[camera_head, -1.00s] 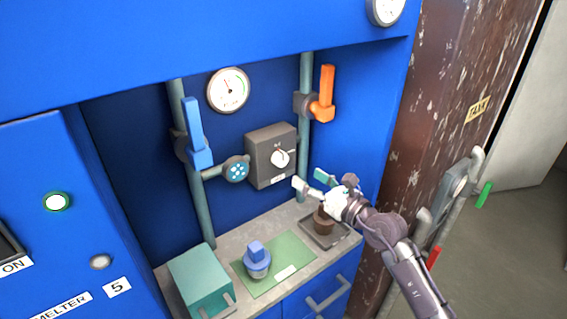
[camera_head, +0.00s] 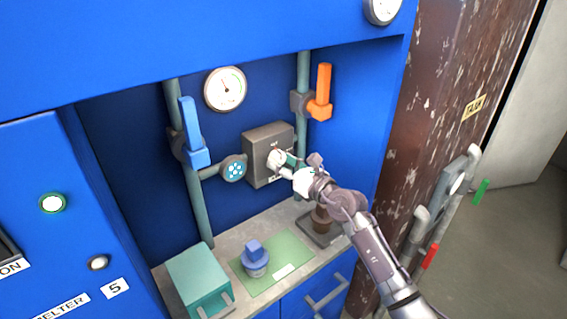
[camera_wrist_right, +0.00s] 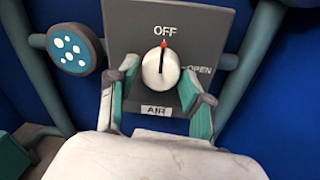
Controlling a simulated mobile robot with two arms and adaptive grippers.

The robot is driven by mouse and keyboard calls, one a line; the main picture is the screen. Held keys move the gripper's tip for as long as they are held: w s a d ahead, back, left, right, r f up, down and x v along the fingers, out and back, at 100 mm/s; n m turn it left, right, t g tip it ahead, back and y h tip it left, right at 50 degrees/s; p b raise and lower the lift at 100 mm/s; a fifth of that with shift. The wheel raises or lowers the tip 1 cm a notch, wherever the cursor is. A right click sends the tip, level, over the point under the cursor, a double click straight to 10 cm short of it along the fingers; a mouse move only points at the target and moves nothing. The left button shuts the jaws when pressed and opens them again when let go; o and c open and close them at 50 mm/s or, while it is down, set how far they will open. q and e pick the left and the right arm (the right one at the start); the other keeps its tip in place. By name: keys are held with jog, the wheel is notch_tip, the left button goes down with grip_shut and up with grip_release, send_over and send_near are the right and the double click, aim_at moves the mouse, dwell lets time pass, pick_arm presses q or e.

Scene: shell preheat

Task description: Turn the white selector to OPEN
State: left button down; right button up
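The white selector (camera_wrist_right: 160,70) is a round knob on a dark grey box (camera_wrist_right: 118,25) with labels OFF at the top, OPEN at the right and AIR below. Its red-tipped pointer points up at OFF in the right wrist view. In the head view the selector (camera_head: 275,159) is partly hidden by my right gripper (camera_head: 285,164). In the right wrist view my right gripper (camera_wrist_right: 160,98) is open, with one teal-padded finger on each side just below the knob. I cannot tell whether the fingers touch it. My left gripper is not in view.
A blue lever valve (camera_head: 192,135) stands left of the box and an orange lever valve (camera_head: 321,95) above right. Below, the counter holds a teal box (camera_head: 198,280) and a blue-topped plug (camera_head: 254,260).

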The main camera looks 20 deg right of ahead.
jog(key=c, duration=0.7)
jog(key=shift+r+m+p, duration=0.15)
jog(key=shift+m+p, duration=0.55)
jog(key=shift+p, duration=0.15)
jog(key=m+p, duration=0.4)
jog(key=m, duration=0.1)
jog(key=shift+a+t+p, duration=0.1)
jog(key=shift+t+p, duration=0.2)
jog(key=shift+p, duration=0.05)
jog(key=m+p, duration=0.3)
jog(key=m, duration=0.2)
jog(key=shift+s+m, duration=0.1)
jog(key=shift+m, duration=0.3)
jog(key=m+p, duration=0.2)
jog(key=m, duration=0.1)
jog(key=shift+a+m+t+h, duration=0.1)
jog(key=shift+m+t+h, duration=0.2)
jog(key=shift+m+p, duration=0.5)
jog(key=shift+m, duration=1.2)
